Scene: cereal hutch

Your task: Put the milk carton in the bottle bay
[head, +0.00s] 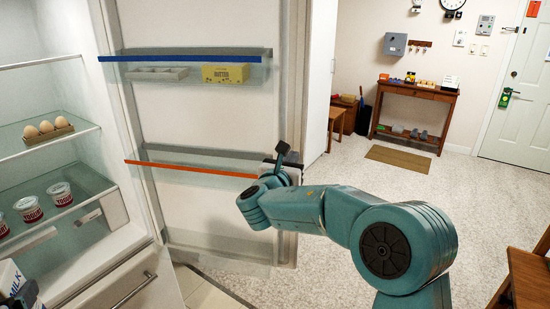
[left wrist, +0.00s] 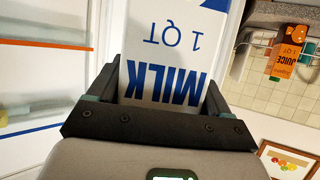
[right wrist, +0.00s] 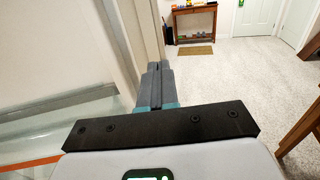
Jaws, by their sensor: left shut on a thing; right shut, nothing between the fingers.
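The milk carton (head: 9,277), white with blue lettering, shows at the lower left of the head view, partly cut off. My left gripper (head: 30,292) is shut on it. In the left wrist view the carton (left wrist: 160,85) is between the fingers, its lettering upside down. The open fridge door has a blue-edged shelf (head: 190,58), an orange-edged shelf (head: 190,169) and a clear lower bin (head: 215,245); which is the bottle bay is not marked. The orange-edged shelf looks empty. My right gripper (head: 285,158) is shut and empty at the door's free edge.
A yellow butter box (head: 225,73) and a pale tray (head: 157,74) sit on the blue-edged shelf. Eggs (head: 46,128) and several cups (head: 60,193) stand inside the fridge. A juice carton (left wrist: 288,55) shows in the left wrist view. The floor (head: 330,250) beyond the door is clear.

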